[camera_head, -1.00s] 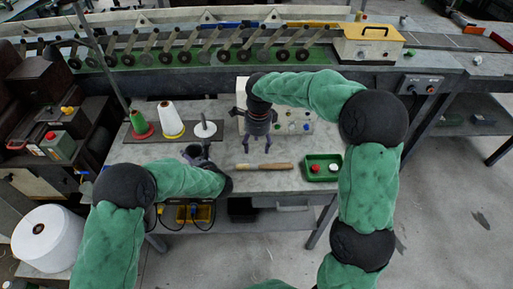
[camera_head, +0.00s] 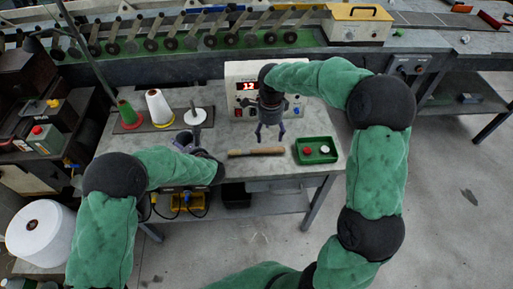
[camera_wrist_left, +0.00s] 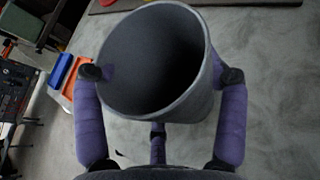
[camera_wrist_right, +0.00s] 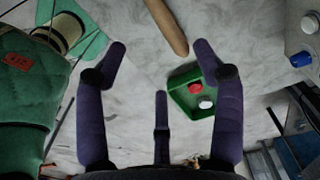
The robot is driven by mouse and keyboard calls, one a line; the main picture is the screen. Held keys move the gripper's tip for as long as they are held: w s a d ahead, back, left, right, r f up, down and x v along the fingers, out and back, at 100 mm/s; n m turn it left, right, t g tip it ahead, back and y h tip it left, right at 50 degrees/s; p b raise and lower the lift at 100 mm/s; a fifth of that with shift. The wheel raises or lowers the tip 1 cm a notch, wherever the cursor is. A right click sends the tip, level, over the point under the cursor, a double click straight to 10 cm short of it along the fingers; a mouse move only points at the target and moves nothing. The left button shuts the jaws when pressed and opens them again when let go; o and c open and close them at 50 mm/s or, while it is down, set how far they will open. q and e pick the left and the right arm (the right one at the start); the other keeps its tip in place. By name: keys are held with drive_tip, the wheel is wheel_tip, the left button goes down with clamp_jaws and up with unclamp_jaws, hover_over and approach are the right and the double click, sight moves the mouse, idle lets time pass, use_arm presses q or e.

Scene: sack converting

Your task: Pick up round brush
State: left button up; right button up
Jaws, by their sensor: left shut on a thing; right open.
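A slim wooden-handled piece (camera_head: 256,152), which looks like the round brush, lies flat on the grey table; I cannot make out bristles. Its rounded brown end (camera_wrist_right: 167,27) shows at the top of the right wrist view. My right gripper (camera_head: 270,137) is open and empty, pointing down above the table just behind the brush's right half, apart from it. My left gripper (camera_head: 190,143) is shut on a grey cup (camera_wrist_left: 150,112), its fingers around the outer wall. The cup's mouth faces the left wrist camera and its inside is dark and looks empty.
A green tray (camera_head: 300,160) with a red and a white cap sits right of the brush. A box with a red display (camera_head: 232,75) stands behind. Cones and a white spindle (camera_head: 195,116) stand at the back left. Bare tabletop lies around the brush.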

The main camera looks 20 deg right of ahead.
sight(267, 150)
drive_tip(key=f, duration=1)
drive_tip(key=shift+w+a+f, duration=0.1)
drive_tip(key=shift+w+f, duration=0.15)
drive_tip(key=shift+f, duration=0.15)
clamp_jaws()
